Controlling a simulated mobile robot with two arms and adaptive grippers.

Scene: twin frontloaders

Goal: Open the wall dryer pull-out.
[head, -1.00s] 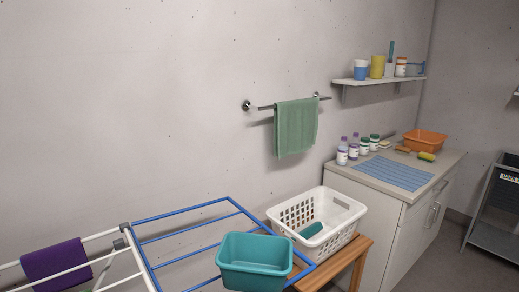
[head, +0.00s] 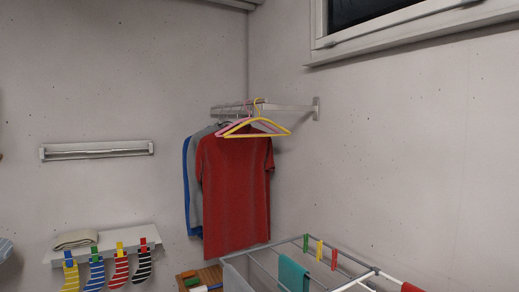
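A slim white and grey wall unit (head: 97,150) is mounted on the left wall in the head view. It looks like the wall dryer pull-out. It lies close against the wall, with no bars extended into the room. Neither of my grippers is in view.
Below the unit is a white shelf (head: 146,242) with a folded cloth (head: 75,240) and several striped socks (head: 120,270) pegged along its front. Shirts (head: 235,195) hang from a wall rail (head: 290,108) in the corner. A drying rack (head: 345,261) stands at the lower right.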

